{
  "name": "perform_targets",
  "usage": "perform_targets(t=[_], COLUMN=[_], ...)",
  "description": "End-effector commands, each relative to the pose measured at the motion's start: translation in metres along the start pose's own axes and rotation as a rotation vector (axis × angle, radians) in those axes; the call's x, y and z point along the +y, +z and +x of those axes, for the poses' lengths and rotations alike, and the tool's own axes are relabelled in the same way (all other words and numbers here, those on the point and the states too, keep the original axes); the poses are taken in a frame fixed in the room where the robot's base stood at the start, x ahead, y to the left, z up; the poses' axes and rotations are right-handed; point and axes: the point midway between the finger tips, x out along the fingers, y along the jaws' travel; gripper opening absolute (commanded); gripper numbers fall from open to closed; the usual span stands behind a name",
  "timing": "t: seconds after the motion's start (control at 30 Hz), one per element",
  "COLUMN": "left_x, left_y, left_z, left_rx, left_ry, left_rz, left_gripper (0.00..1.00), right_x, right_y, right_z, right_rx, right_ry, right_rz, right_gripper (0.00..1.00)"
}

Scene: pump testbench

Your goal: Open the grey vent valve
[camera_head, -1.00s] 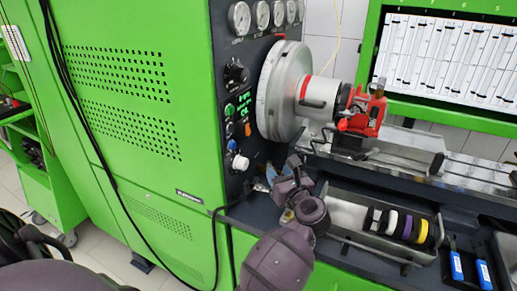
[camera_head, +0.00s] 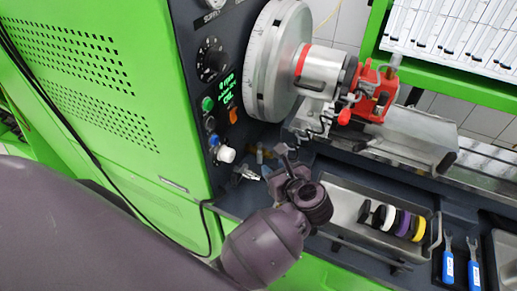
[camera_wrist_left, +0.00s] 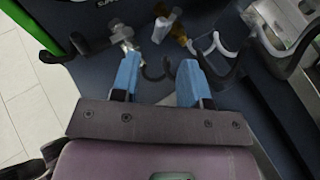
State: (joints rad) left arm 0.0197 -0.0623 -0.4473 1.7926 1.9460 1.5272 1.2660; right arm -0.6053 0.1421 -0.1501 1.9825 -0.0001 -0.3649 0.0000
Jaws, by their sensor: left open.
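My left gripper (camera_head: 282,162) is low in front of the bench, just right of the green cabinet's control panel; its fingers are partly hidden by the wrist in the head view. In the left wrist view the gripper (camera_wrist_left: 157,77) is open, its two blue fingers apart with nothing between them. A silver valve-like fitting (camera_wrist_left: 122,36) lies beyond the left finger, and a pale grey fitting (camera_wrist_left: 162,27) with brass parts is beside it; I cannot tell which is the vent valve. A silver fitting also shows at the panel's foot in the head view (camera_head: 246,173). My right gripper is out of view.
The chuck disc (camera_head: 272,62) and red clamp (camera_head: 374,92) stand above the bench. A metal tray (camera_head: 346,208) with several coloured rings is right of the gripper. Dark curved hooks (camera_wrist_left: 158,70) and grey ones (camera_wrist_left: 212,48) lie near the fingers.

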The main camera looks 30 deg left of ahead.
Motion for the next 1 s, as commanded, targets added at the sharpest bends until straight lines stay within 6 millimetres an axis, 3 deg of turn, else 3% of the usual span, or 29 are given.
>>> perform_targets(t=[0.5, 0.7, 1.0], left_x=[0.000, -0.001, 0.000], left_y=[0.003, 0.002, 0.001], left_z=[0.081, 0.097, 0.100], left_rx=[-0.005, -0.003, -0.002], left_ry=[0.001, -0.001, -0.001], left_rz=[0.003, 0.001, 0.001], left_gripper=[0.41, 0.41, 0.41], right_x=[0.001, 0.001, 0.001], right_y=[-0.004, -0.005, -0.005], right_z=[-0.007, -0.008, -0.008], right_rx=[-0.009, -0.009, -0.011], right_ry=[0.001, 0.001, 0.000], right_rz=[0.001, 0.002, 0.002], right_gripper=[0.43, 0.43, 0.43])
